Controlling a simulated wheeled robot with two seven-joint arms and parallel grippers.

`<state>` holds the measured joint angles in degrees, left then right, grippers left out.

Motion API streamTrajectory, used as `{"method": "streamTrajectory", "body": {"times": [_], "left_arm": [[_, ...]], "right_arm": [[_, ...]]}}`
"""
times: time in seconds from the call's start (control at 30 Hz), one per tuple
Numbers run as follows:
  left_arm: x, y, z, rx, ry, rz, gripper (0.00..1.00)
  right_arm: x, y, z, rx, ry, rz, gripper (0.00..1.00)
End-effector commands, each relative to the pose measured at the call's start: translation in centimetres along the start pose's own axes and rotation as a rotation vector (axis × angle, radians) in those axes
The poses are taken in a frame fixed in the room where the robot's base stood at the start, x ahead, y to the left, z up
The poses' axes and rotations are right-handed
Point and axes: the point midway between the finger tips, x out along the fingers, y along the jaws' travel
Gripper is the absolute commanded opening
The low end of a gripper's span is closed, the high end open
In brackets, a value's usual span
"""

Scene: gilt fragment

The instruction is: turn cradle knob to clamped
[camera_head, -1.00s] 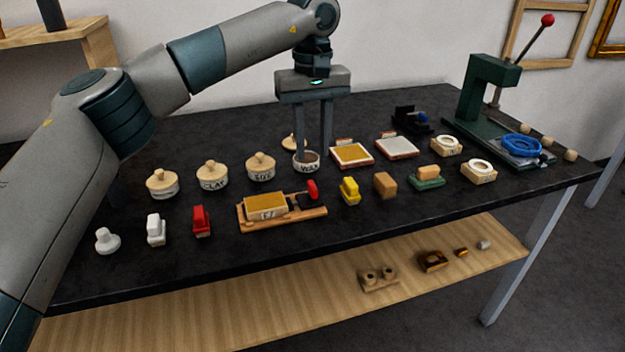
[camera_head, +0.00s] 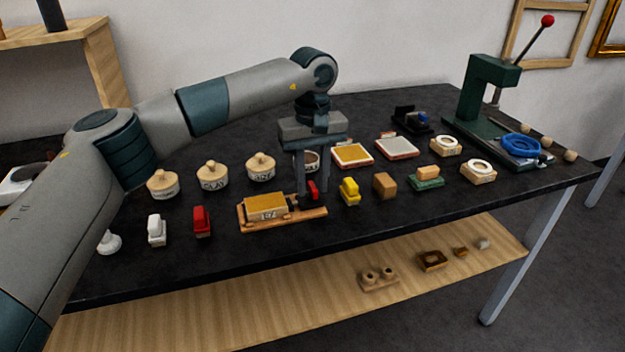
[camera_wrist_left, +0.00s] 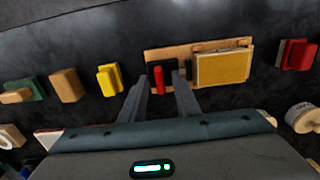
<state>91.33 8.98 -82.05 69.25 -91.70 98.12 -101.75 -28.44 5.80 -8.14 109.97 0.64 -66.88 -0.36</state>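The cradle (camera_head: 288,222) is a wooden base at the front middle of the dark table, holding a gold-faced block (camera_head: 266,206). It also shows in the left wrist view (camera_wrist_left: 215,46). At its right end is a black clamp part with a red knob (camera_head: 313,188), which the left wrist view also shows (camera_wrist_left: 158,80). My left gripper (camera_head: 313,194) points down over the knob. In the left wrist view its fingers (camera_wrist_left: 160,90) stand apart, one on each side of the red knob, with gaps visible. Contact is not seen. My right gripper is in neither view.
A yellow block (camera_head: 349,191) and a tan block (camera_head: 385,186) stand just right of the cradle. A red stamp-like piece (camera_head: 202,221) stands to its left. Lidded jars (camera_head: 212,176) line up behind. A green press (camera_head: 485,100) stands at the back right.

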Motion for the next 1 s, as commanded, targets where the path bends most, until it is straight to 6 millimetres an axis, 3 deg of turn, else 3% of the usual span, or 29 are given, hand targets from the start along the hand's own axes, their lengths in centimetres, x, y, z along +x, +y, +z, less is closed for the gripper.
{"method": "streamTrajectory", "body": {"times": [0.03, 0.1, 0.13, 0.57, 1.0], "left_arm": [[0.0, 0.0, 0.0, 0.0, 0.0, 0.0, 0.18], [0.0, 0.0, 0.0, 0.0, 0.0, 0.0, 0.01], [0.0, 0.0, 0.0, 0.0, 0.0, 0.0, 0.0], [-0.1, 0.0, 0.0, -0.037, 0.0, 0.0, 0.0], [-0.1, 0.1, 0.0, -0.302, 0.0, 0.002, 0.0]], "right_arm": [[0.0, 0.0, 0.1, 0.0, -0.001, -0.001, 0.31], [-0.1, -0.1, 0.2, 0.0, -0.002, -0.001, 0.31], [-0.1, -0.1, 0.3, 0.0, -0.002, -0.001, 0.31], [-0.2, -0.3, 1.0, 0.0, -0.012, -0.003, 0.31], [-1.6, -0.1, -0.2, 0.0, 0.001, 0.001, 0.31]]}}
